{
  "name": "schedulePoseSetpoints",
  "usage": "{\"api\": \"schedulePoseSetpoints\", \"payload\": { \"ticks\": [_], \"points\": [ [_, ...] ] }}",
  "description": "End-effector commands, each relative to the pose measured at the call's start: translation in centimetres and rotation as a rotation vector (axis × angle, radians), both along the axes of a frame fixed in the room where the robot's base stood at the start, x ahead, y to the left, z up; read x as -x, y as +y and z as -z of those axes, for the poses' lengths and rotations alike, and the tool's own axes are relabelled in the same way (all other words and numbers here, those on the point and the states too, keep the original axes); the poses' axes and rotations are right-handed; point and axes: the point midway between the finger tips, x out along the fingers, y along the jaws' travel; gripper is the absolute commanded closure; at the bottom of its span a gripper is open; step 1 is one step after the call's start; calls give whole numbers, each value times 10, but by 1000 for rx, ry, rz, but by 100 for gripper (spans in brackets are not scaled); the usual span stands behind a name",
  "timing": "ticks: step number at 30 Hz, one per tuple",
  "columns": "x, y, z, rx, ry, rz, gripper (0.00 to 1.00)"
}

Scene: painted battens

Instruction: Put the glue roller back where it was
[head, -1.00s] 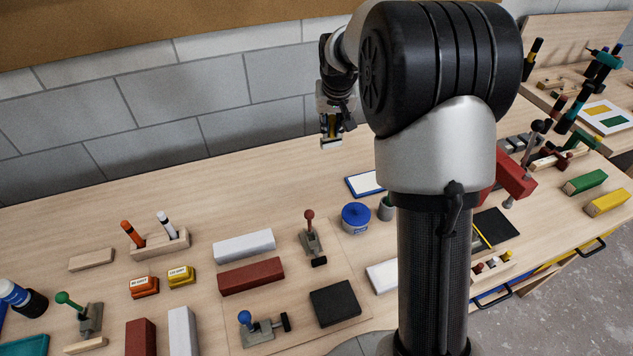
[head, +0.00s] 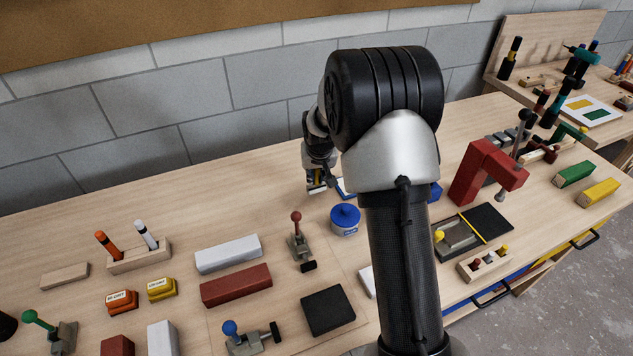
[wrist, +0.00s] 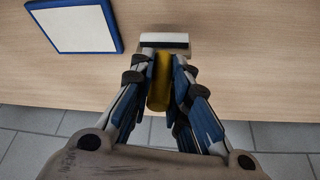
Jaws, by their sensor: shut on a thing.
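The glue roller has a yellow handle (wrist: 159,88) and a pale, wide head (wrist: 165,41). My gripper (wrist: 162,72) is shut on the handle, with the head sticking out beyond the fingertips. In the head view my gripper (head: 317,180) is low over the back of the bench, left of the blue-rimmed white tray (head: 344,188), which my arm partly hides. In the wrist view the tray (wrist: 76,28) lies at the upper left, apart from the roller. I cannot tell whether the roller touches the bench.
A blue lidded pot (head: 345,219) stands in front of the tray. A red-handled clamp (head: 298,238) and white block (head: 228,254) are nearer the front left. Bare bench (head: 230,195) lies left of my gripper; the block wall (head: 235,95) is behind.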

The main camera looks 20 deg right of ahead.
Motion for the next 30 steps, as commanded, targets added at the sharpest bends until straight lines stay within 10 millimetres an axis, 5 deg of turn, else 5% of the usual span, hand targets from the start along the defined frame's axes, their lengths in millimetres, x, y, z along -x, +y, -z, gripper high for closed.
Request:
{"api": "schedulePoseSetpoints", "payload": {
  "ticks": [4, 16, 17, 18, 25, 30],
  "points": [
    [0, 0, 24, -1, 2, 0, 100],
    [0, 0, 28, 0, 0, 0, 100],
    [0, 0, 28, 0, 1, 0, 82],
    [0, 0, 27, 0, 1, 0, 79],
    [0, 0, 27, 0, 1, 0, 64],
    [0, 0, 27, 0, 1, 0, 64]
  ]
}}
